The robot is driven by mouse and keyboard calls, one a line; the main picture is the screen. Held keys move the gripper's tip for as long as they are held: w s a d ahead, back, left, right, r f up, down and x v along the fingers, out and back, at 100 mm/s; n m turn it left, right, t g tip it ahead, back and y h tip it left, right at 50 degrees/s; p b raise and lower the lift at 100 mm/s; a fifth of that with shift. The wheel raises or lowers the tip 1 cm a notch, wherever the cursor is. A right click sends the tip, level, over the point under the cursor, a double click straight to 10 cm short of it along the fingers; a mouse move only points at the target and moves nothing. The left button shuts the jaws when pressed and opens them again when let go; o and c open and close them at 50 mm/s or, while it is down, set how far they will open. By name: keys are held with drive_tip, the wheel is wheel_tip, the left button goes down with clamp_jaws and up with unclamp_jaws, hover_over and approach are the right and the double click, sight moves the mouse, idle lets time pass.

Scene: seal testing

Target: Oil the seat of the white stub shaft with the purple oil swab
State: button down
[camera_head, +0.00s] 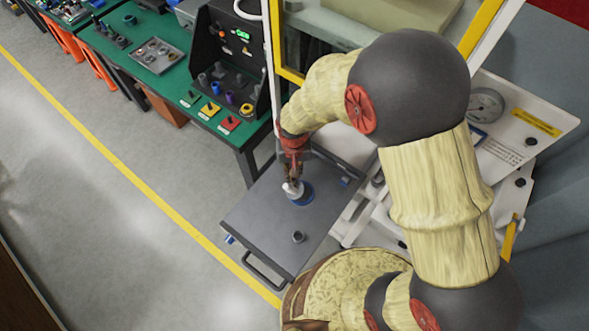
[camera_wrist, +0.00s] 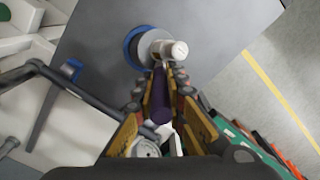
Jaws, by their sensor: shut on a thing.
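The white stub shaft (camera_wrist: 172,50) stands on a pale round piece inside a blue ring (camera_wrist: 132,42) on a dark grey plate. In the head view the white shaft (camera_head: 293,189) and blue ring (camera_head: 301,199) show just below my gripper (camera_head: 292,174). In the wrist view my gripper (camera_wrist: 160,92) is shut on the purple oil swab (camera_wrist: 158,95), which lies lengthwise between the fingers. The swab's far end is close to the shaft's near side. I cannot tell whether it touches. The seat is partly hidden by the fingers and swab.
A green bench (camera_head: 150,68) with a black panel stands at the left. A white machine with a gauge (camera_head: 485,106) is at the right.

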drive_tip(key=shift+s+a, duration=0.1)
drive_tip(key=shift+s, duration=0.05)
drive_tip(key=shift+s+a+r, duration=0.15)
drive_tip(key=shift+a+r, duration=0.05)
idle(0.3)
drive_tip(key=shift+s, duration=0.1)
drive_tip(key=shift+s+a, duration=0.1)
drive_tip(key=shift+s, duration=0.35)
drive_tip(key=shift+s, duration=0.15)
drive_tip(key=shift+s+d, duration=0.25)
drive_tip(key=shift+s, duration=0.1)
drive_tip(key=shift+w+d+f, duration=0.1)
drive_tip(key=shift+f, duration=0.1)
